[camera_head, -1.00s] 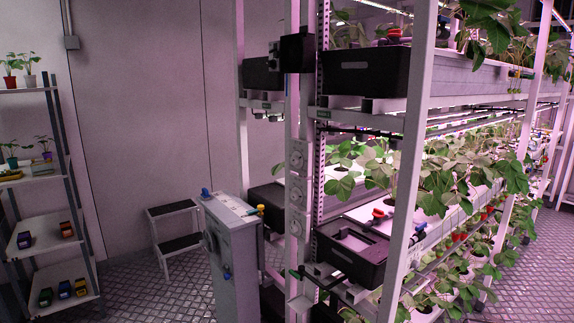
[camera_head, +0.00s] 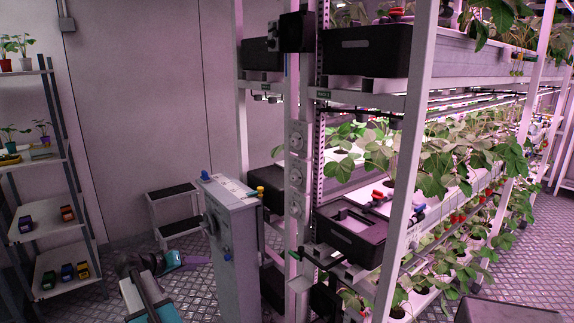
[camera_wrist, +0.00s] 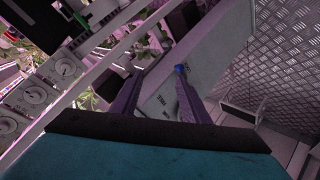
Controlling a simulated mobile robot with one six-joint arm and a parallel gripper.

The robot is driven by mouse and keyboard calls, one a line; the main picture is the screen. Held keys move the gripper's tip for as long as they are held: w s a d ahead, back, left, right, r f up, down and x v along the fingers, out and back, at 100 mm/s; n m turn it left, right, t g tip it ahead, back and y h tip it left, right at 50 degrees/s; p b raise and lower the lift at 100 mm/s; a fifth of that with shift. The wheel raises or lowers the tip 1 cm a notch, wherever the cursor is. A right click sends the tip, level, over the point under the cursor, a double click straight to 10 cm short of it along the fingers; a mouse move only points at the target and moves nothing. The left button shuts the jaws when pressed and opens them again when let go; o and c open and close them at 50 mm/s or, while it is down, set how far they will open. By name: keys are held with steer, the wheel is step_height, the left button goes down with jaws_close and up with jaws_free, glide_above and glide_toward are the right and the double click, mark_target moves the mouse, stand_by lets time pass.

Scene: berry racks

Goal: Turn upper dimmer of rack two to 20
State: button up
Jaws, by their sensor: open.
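Three pale dimmers with round dials are stacked on the rack post in the head view: the upper one (camera_head: 297,136), the middle one (camera_head: 296,177) and the lower one (camera_head: 294,211). Their readings are too small to make out. In the wrist view the dimmers (camera_wrist: 61,69) lie in a slanting row at the left; I cannot tell there which is the upper one. My gripper (camera_wrist: 160,80) is open and empty, its fingers apart from the dimmers and pointing towards a grey cabinet (camera_wrist: 207,45). My arm shows low in the head view, left of the cabinet.
The grey cabinet (camera_head: 236,245) with a blue knob stands just left of the dimmer post. A step stool (camera_head: 172,190) is behind it by the wall. A shelf (camera_head: 48,262) with pots and small coloured items stands at far left. Black crates (camera_head: 352,235) and plants fill the rack.

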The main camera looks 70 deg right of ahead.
steer(key=s+d+r+m+g+h, duration=0.1)
steer(key=s+d+r+m, duration=0.1)
steer(key=d+r, duration=0.35)
steer(key=s+d+r+m+g+h, duration=0.1)
steer(key=s+d+r, duration=0.15)
steer(key=r, duration=0.55)
steer(key=s+d+r+m+g+h, duration=0.1)
steer(key=s+d+r+m, duration=0.15)
steer(key=r, duration=0.45)
steer(key=m+g+h, duration=0.1)
steer(key=m+g, duration=0.3)
steer(key=m, duration=0.1)
glide_toward(292, 143)
steer(key=s+v, duration=0.1)
steer(key=v, duration=0.5)
steer(key=shift+w+a+r+n+b, duration=0.2)
steer(key=shift+n+b, duration=0.05)
steer(key=shift+b, duration=0.05)
steer(key=shift+d, duration=0.1)
steer(key=shift+t, duration=0.3)
steer(key=p+x, duration=0.3)
steer(key=x, duration=1)
steer(key=shift+s+d+r, duration=0.1)
steer(key=shift+s+d, duration=0.05)
steer(key=shift+d, duration=0.15)
jaws_close()
steer(key=c, duration=1.1)
jaws_free()
